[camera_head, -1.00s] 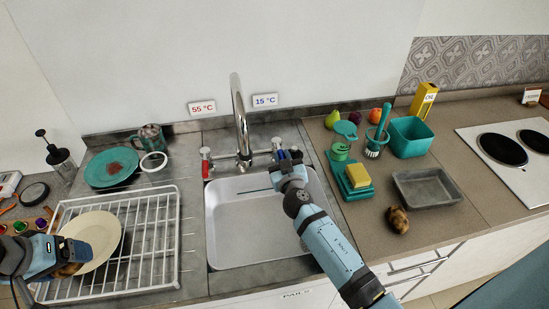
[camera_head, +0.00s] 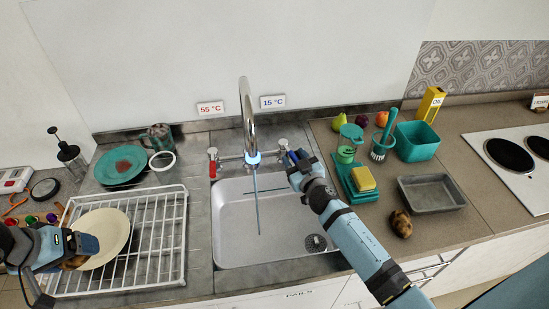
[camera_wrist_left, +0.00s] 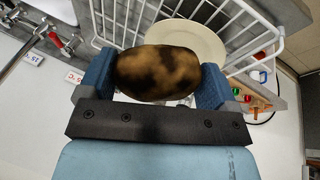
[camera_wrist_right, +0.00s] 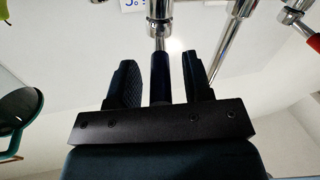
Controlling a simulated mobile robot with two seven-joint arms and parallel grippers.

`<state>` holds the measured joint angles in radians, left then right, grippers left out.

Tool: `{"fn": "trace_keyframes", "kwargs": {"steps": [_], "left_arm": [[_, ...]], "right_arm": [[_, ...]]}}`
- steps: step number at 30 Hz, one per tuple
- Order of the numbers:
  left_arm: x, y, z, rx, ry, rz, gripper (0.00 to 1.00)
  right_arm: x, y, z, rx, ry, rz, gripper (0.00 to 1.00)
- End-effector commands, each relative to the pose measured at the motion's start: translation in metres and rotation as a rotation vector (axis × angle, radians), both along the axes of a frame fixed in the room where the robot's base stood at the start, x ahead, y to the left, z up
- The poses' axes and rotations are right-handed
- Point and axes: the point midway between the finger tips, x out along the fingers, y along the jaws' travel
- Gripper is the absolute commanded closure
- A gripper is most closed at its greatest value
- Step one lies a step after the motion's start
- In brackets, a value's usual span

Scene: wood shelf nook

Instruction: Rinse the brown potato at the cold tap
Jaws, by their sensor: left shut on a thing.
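The brown potato (camera_wrist_left: 158,72), mottled with dark patches, is held between the fingers of my left gripper (camera_wrist_left: 156,82). In the head view my left gripper (camera_head: 80,250) is over the dish rack at the left, mostly covering the potato. A chrome spout (camera_head: 246,110) stands over the sink (camera_head: 285,240), and a thin blue stream (camera_head: 257,205) runs from it into the basin. My right gripper (camera_head: 300,166) is at the cold tap's blue handle (camera_wrist_right: 160,78). Its fingers are apart, one on each side of the handle, with gaps showing.
The white dish rack (camera_head: 165,240) holds a cream plate (camera_head: 108,232). The hot tap has a red handle (camera_head: 212,168). A second potato (camera_head: 400,223) lies on the right counter near a grey tray (camera_head: 432,205) and a yellow sponge (camera_head: 363,179). The basin is otherwise mostly clear.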

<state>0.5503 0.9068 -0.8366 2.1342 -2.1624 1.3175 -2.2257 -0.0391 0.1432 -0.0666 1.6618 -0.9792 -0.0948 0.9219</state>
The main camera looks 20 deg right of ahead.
Motion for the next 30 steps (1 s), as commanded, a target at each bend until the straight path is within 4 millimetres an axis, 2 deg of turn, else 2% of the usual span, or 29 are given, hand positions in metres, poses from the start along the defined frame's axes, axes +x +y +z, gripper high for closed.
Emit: {"fn": "trace_keyframes", "kwargs": {"steps": [7, 11, 24, 30], "left_arm": [[0.000, 0.000, 0.000, 0.000, 0.000, 0.000, 0.41], [0.000, 0.000, -0.002, 0.000, 0.000, 0.000, 0.41], [0.000, 0.000, -0.018, 0.000, 0.000, 0.000, 0.41], [0.000, 0.000, -0.021, 0.000, 0.000, 0.000, 0.41]], "right_arm": [[-0.001, 0.000, 0.000, 0.000, 0.000, 0.000, 0.55], [-0.012, 0.000, -0.001, 0.000, 0.000, 0.000, 0.55], [-0.099, 0.001, -0.002, 0.000, 0.002, -0.001, 0.55], [-0.118, 0.001, -0.001, 0.000, 0.001, 0.000, 0.55]]}}
